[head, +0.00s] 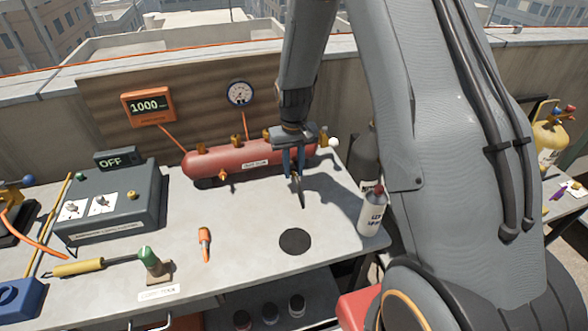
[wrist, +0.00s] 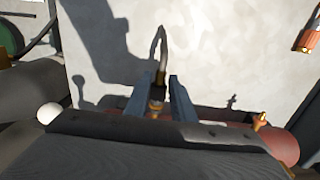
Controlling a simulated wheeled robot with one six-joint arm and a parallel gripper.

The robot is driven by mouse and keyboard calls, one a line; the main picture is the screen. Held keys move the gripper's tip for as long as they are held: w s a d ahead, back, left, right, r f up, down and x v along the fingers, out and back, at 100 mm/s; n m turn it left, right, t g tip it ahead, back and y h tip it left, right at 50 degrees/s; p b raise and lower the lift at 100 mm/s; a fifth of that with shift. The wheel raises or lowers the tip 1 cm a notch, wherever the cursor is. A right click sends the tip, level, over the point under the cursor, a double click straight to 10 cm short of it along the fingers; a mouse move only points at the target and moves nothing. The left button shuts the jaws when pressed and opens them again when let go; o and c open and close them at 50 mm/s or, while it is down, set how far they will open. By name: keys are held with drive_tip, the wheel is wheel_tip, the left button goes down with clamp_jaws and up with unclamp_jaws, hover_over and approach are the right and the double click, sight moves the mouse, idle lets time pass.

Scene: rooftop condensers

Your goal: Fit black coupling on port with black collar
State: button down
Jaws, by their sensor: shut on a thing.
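My gripper (head: 295,172) is in front of the right part of the red cylinder (head: 248,158), which carries several brass ports (head: 236,140) along its top. It is shut on a slim dark coupling (head: 300,190) that hangs below the fingers. In the wrist view the fingers (wrist: 160,92) pinch a piece with a dark band and brass (wrist: 158,80), with a curved grey tail (wrist: 162,45) beyond. A brass fitting (wrist: 155,108) shows between the fingers near the cylinder. I cannot tell whether it touches the coupling. No black collar can be made out; my gripper hides part of the cylinder.
An orange coupling (head: 204,243) and a black disc (head: 295,241) lie on the grey bench (head: 250,268). A green-topped piece (head: 150,260) stands at the front left, a white bottle (head: 373,213) at the right. A grey box (head: 110,205) marked OFF stands left.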

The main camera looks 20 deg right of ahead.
drive_tip(key=shift+w, duration=0.1)
drive_tip(key=c, duration=1.4)
unclamp_jaws()
drive_tip(key=shift+c, duration=0.2)
drive_tip(key=shift+s+p, duration=1.6)
drive_tip(key=shift+s, duration=2.15)
drive_tip(key=s+r+t+b, duration=0.1)
drive_tip(key=s+r+b, duration=0.6)
drive_tip(key=s, duration=0.5)
wheel_tip(320, 180, up, 3)
drive_tip(key=shift+f+b, duration=0.2)
drive_tip(key=shift+b, duration=0.1)
